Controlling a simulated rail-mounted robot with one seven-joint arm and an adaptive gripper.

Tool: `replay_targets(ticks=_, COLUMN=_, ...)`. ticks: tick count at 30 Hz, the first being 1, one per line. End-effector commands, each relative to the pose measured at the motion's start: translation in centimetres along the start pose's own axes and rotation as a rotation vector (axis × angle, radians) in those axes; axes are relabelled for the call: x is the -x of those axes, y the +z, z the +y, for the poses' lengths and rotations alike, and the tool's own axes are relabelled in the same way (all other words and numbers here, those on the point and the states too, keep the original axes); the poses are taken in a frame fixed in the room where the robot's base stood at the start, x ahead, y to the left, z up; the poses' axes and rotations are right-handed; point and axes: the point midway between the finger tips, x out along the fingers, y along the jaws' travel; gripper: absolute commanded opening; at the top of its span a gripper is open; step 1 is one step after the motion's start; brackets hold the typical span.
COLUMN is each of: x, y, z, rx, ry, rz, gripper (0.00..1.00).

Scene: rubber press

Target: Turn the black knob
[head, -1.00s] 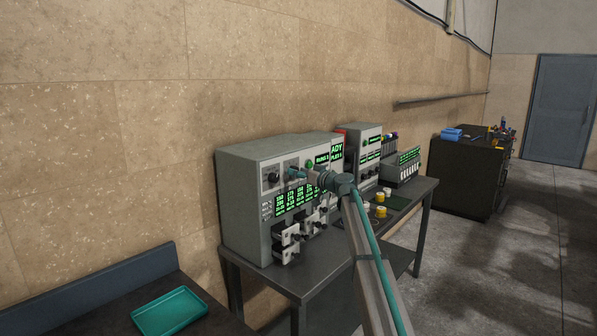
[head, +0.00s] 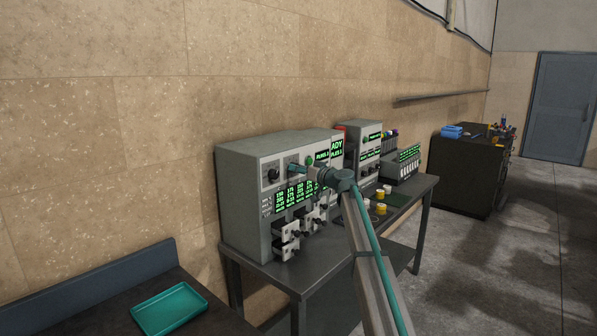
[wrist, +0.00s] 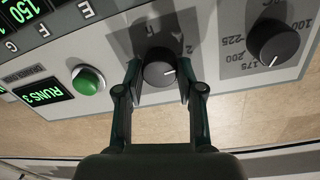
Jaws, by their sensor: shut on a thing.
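A round black knob (wrist: 160,72) with a white pointer line sits on a light grey panel in the middle of the wrist view. My gripper (wrist: 158,80) has one dark finger on each side of it and is shut on it. A second black knob (wrist: 273,43), with a scale marked 100 to 225, stands apart to the right, clear of the fingers. In the head view my gripper (head: 297,171) reaches the upper front of the grey machine (head: 240,205). The second knob (head: 273,175) shows left of it, and the gripped knob is hidden there.
A green button (wrist: 88,80) and a RUNS display (wrist: 43,90) lie left of the gripped knob. Clamp-like fittings (head: 288,238) project below the displays. The machine stands on a dark table (head: 310,277). A teal tray (head: 169,310) lies at the front left.

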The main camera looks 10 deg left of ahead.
Motion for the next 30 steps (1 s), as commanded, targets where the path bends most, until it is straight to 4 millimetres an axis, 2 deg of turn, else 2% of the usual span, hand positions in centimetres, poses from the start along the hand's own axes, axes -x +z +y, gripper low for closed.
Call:
replay_targets(ticks=8, x=-0.01, y=0.20, z=0.10, rx=-0.184, ry=0.002, rz=-0.009, gripper=0.03)
replay_targets(ticks=30, x=-0.01, y=-0.17, z=0.06, rx=-0.882, ry=0.009, rz=-0.047, gripper=0.03)
